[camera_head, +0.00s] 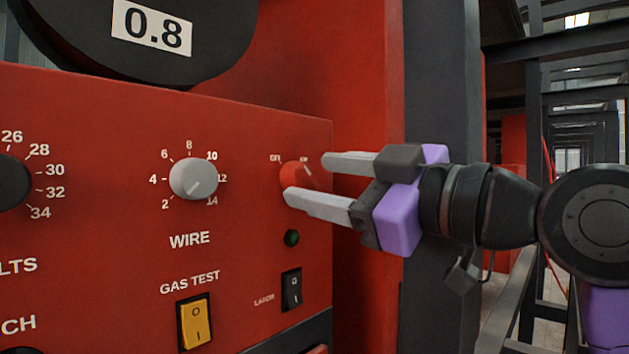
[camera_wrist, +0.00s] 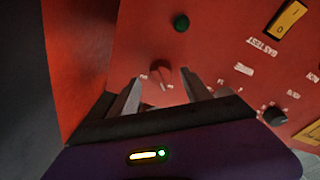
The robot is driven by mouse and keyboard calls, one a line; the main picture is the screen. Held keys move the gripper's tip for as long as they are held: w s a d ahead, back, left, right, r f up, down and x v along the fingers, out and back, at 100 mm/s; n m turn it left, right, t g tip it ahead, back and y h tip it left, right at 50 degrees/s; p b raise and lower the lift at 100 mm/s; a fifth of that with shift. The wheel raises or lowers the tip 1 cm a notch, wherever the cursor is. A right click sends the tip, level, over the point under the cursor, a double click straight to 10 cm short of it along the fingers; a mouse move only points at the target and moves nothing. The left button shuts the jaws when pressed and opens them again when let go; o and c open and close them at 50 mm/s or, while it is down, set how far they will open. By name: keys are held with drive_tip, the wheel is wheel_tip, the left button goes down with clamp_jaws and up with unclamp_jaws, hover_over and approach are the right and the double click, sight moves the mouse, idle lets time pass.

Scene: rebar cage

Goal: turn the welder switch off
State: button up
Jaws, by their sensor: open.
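The welder switch (camera_head: 297,176) is a red rotary knob near the right edge of the red welder panel, with small white marks above it that read like OFF and ON. It also shows in the wrist view (camera_wrist: 162,78), between my two fingers. My gripper (camera_head: 305,177) is open, its grey fingers on either side of the knob. In the head view the lower finger covers part of the knob's lower edge. I cannot tell whether either finger touches it. The knob's pointer line leans toward the right-hand mark in the head view.
Below the switch are a dark green lamp (camera_head: 292,238) and a black rocker switch (camera_head: 291,290). To the left are the grey WIRE dial (camera_head: 194,179) and the yellow gas test switch (camera_head: 195,321). A dark grey post (camera_head: 437,100) stands behind my gripper.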

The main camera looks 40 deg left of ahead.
drive_tip(key=d, duration=0.6)
drive_tip(key=shift+s+f, duration=0.3)
drive_tip(key=shift+f, duration=0.05)
drive_tip(key=shift+d, duration=0.1)
